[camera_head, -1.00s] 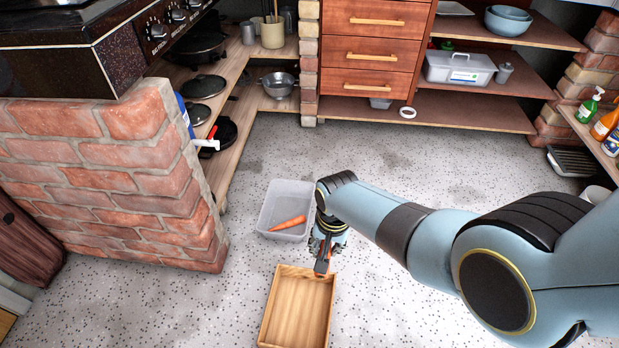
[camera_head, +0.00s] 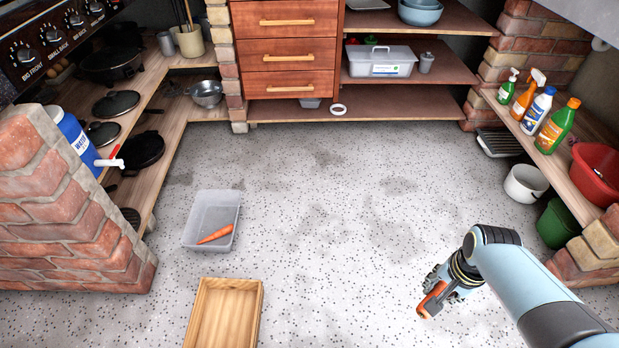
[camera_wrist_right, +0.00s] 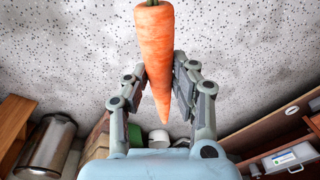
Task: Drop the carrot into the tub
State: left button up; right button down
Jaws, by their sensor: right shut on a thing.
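An orange carrot (camera_wrist_right: 156,45) is held between the fingers of my right gripper (camera_wrist_right: 168,85). In the head view, the held carrot (camera_head: 432,301) shows at the end of my right gripper (camera_head: 444,288), above the floor at the lower right. A clear plastic tub (camera_head: 194,219) stands on the floor left of centre. Another carrot (camera_head: 215,234) lies inside it. My right gripper is well to the right of this tub, apart from it. My left gripper is not in view.
A shallow wooden tray (camera_head: 258,310) lies in front of the clear tub. A brick plinth (camera_head: 60,230) stands at the left. A white pot (camera_head: 525,184), a green bin (camera_head: 556,224) and a shelf with bottles and a red bowl (camera_head: 596,172) are at the right. The middle floor is clear.

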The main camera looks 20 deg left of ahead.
aim_at(211, 222)
jog(key=i+l+z, duration=0.3)
jog(key=i+l, duration=0.55)
jog(key=i, duration=0.15)
jog(key=i+u, duration=0.65)
jog(key=u, duration=0.15)
jog(key=i+l+u, duration=0.2)
jog(key=u, duration=0.2)
jog(key=i+u, duration=0.2)
jog(key=u, duration=0.3)
jog(key=i+u, duration=0.2)
jog(key=u, duration=0.25)
jog(key=i+l+u, duration=0.2)
jog(key=u, duration=0.3)
jog(key=i+l+u, duration=0.15)
jog(key=u, duration=0.35)
jog(key=i+l+u, duration=0.1)
jog(key=l+u, duration=0.15)
jog(key=u, duration=0.2)
jog(key=i+l+u, duration=0.2)
jog(key=u, duration=0.2)
jog(key=i+l+u, duration=0.15)
jog(key=l+u, duration=0.25)
